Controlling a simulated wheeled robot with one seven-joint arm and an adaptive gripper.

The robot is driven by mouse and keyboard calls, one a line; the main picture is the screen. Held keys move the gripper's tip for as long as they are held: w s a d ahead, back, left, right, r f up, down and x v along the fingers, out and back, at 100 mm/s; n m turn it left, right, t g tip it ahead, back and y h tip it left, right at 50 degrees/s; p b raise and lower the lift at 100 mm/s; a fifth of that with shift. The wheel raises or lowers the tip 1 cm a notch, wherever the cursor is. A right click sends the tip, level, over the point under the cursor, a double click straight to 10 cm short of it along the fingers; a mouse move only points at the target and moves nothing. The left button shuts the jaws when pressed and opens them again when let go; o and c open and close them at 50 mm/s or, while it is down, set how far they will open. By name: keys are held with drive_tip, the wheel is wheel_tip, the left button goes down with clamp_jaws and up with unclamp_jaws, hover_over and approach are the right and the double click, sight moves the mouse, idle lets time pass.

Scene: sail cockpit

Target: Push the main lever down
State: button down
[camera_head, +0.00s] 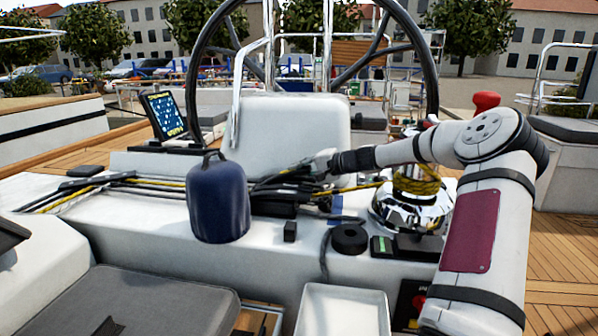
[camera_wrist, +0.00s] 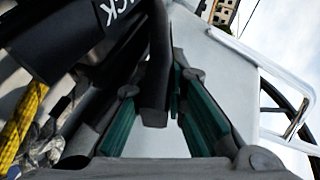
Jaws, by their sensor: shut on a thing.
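My gripper (camera_head: 292,176) reaches in from the right, low over the black rope clutches (camera_head: 275,207) on the white cockpit top in the head view. In the wrist view, the green-padded fingers of my gripper (camera_wrist: 157,95) are closed around a dark, bar-shaped lever (camera_wrist: 155,75). The lever's end shows between the pads. In the head view the lever blends with the other black parts, so its exact angle is hard to tell. A neighbouring black lever (camera_wrist: 60,40) with white letters ending in "CK" lies left in the wrist view.
A dark blue covered cylinder (camera_head: 217,200) stands left of the clutches. A chrome winch (camera_head: 407,205) with yellow rope stands right, under my arm. Black and yellow ropes (camera_head: 110,182) run left. The steering wheel (camera_head: 205,50) rises behind; a white tray (camera_head: 343,310) is in front.

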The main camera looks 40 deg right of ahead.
drive_tip(key=shift+f, duration=0.1)
drive_tip(key=c, duration=1.6)
unclamp_jaws()
drive_tip(key=shift+r, duration=0.2)
